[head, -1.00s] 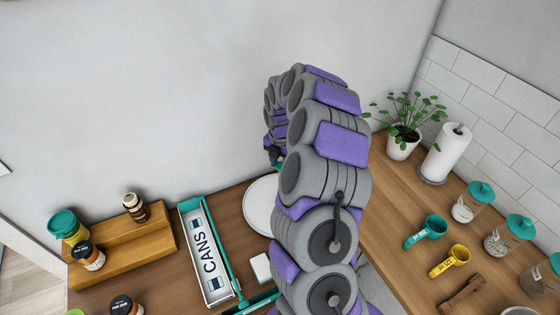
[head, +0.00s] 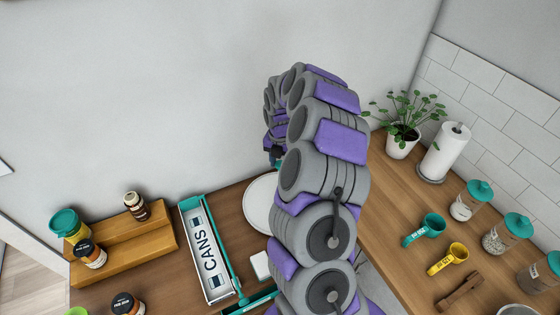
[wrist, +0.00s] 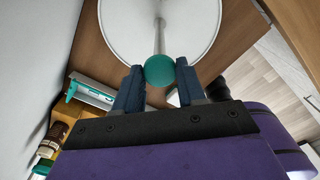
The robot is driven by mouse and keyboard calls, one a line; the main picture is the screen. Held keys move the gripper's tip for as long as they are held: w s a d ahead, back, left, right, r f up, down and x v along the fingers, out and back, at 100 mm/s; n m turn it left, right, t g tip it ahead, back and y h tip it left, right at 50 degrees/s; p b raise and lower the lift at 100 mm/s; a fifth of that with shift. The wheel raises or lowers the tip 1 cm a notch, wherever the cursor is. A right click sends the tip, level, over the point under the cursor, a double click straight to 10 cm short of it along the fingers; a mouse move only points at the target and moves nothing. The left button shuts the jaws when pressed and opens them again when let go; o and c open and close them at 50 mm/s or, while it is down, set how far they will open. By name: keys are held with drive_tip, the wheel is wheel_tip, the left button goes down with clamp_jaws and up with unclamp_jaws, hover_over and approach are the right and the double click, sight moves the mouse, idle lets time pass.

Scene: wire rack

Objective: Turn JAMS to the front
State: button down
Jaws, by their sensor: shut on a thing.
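A long sign panel (head: 205,248) in a teal frame lies on the left counter in the head view, with the word CANS facing up. No face reading JAMS shows. A white round disc (head: 258,205) beside it is partly hidden by my arm. In the wrist view, the disc (wrist: 188,48) has a thin grey post topped by a round teal knob (wrist: 160,71). My gripper (wrist: 158,78) is shut on this knob, one dark finger on each side. The teal-framed sign (wrist: 90,93) shows at the left there. In the head view, my arm hides most of the gripper.
A wooden stepped rack (head: 125,243) with jars stands left of the sign. A small white block (head: 261,265) lies near the disc. The right counter holds a plant (head: 403,130), a paper roll (head: 443,152), teal-lidded jars (head: 505,233) and measuring cups (head: 425,230).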

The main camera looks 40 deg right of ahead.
drive_tip(key=shift+w+d+r, duration=0.1)
drive_tip(key=shift+w+r, duration=0.15)
drive_tip(key=c, duration=1)
unclamp_jaws()
drive_tip(key=shift+o, duration=1.4)
drive_tip(key=shift+f, duration=0.2)
drive_tip(key=shift+o, duration=0.3)
drive_tip(key=shift+s+d, duration=0.1)
drive_tip(key=shift+r, duration=0.1)
wheel_tip(320, 180, up, 17)
drive_tip(key=shift+b, duration=0.35)
